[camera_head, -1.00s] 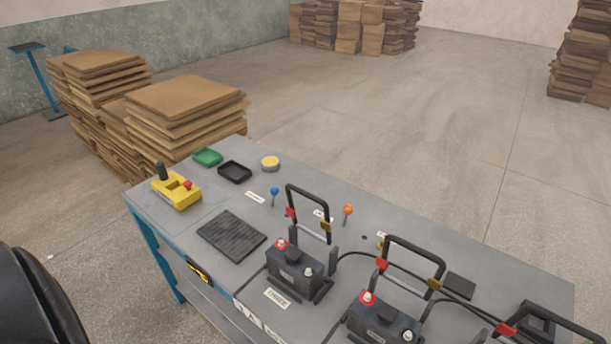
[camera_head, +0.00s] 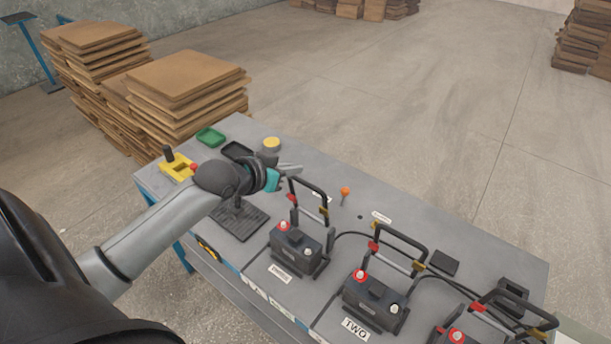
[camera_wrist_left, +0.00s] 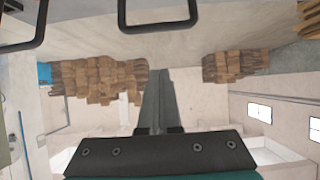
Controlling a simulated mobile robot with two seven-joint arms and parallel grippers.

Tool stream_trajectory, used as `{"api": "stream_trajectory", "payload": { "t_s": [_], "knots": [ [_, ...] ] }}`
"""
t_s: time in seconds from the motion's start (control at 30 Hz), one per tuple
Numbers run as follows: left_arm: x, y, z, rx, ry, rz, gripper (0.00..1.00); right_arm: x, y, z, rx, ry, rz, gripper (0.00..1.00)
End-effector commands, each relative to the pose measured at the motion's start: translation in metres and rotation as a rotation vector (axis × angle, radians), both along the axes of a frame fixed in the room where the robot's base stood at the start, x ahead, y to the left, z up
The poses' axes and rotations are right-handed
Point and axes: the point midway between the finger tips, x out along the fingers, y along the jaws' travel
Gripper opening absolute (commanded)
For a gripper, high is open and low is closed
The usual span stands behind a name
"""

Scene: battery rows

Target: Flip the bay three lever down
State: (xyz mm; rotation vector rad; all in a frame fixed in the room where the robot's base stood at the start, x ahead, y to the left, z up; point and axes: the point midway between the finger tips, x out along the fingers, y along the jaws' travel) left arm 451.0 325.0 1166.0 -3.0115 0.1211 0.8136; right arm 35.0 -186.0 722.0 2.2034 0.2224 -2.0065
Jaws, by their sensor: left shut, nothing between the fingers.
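The bay three lever is a black U-shaped handle (camera_head: 311,187) standing raised over the leftmost battery (camera_head: 296,250), whose label (camera_head: 280,273) seems to read THREE. My left gripper (camera_head: 296,168) is shut and empty, close to the upper left corner of that handle. I cannot tell whether it touches. In the left wrist view the closed fingers (camera_wrist_left: 158,100) point toward the far room, and a black handle loop (camera_wrist_left: 158,27) shows above them in the picture. My right gripper is not in view.
The bay two handle (camera_head: 400,238) and the handle at the right (camera_head: 520,307) also stand raised. An orange-topped pin (camera_head: 345,192) stands behind bay three. A yellow control box (camera_head: 176,168), green tray (camera_head: 210,137) and black mat (camera_head: 240,220) lie left. Cables run behind the batteries.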

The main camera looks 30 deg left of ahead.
Motion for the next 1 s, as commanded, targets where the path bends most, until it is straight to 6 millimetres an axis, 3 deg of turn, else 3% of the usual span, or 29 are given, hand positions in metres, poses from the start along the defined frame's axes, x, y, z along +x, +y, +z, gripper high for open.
{"api": "stream_trajectory", "payload": {
  "t_s": [0.37,1.0],
  "knots": [
    [0.013,-0.001,-0.009,-0.001,0.001,0.002,0.0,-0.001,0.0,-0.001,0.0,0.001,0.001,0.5],
    [0.087,-0.007,-0.052,-0.001,0.001,0.002,0.0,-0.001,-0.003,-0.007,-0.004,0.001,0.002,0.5]
  ]
}}
